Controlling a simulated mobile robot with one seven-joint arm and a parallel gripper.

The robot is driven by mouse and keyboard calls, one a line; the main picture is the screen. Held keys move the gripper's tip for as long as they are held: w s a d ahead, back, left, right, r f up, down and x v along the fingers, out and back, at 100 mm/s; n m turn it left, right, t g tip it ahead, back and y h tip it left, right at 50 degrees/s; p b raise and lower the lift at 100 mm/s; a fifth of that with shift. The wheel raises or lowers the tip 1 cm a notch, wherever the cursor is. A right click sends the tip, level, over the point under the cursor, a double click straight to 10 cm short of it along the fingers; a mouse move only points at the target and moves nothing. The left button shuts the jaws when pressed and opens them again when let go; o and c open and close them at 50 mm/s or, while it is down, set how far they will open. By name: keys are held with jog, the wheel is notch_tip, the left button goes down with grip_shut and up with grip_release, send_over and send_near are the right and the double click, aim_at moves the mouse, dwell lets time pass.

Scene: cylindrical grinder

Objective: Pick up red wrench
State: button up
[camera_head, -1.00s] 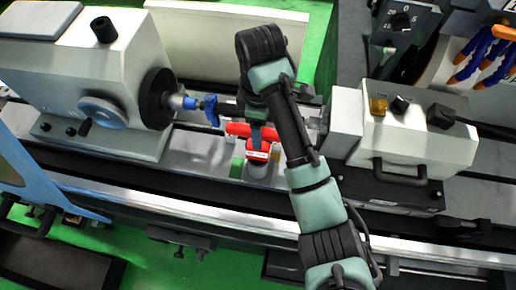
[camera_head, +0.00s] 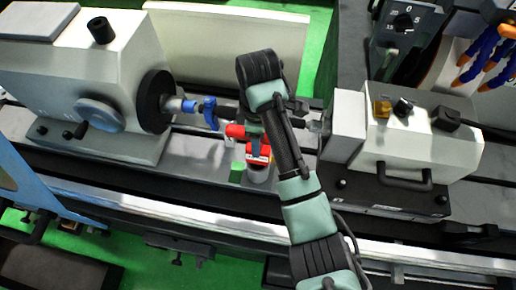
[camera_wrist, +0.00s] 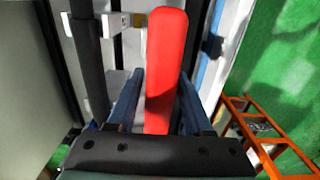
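The red wrench (camera_head: 235,131) lies across the machine bed, in front of the spindle line, partly hidden by my arm. In the wrist view the red wrench (camera_wrist: 166,60) is a long red bar running between the two blue fingers of my gripper (camera_wrist: 161,100). Gaps show beside it, so the fingers look open around it, not shut on it. In the head view my gripper (camera_head: 256,141) points down at the wrench, and its fingers are mostly hidden by the arm.
A red-and-white topped object (camera_head: 258,153) and a green block (camera_head: 237,171) sit just in front of the wrench. The grinder headstock (camera_head: 85,75) stands left with a blue clamp (camera_head: 209,112). The tailstock (camera_head: 400,135) stands close on the right. An orange frame (camera_wrist: 265,125) lies over green floor.

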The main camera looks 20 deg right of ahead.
grip_shut()
jog(key=shift+r, duration=0.1)
dwell(1.0)
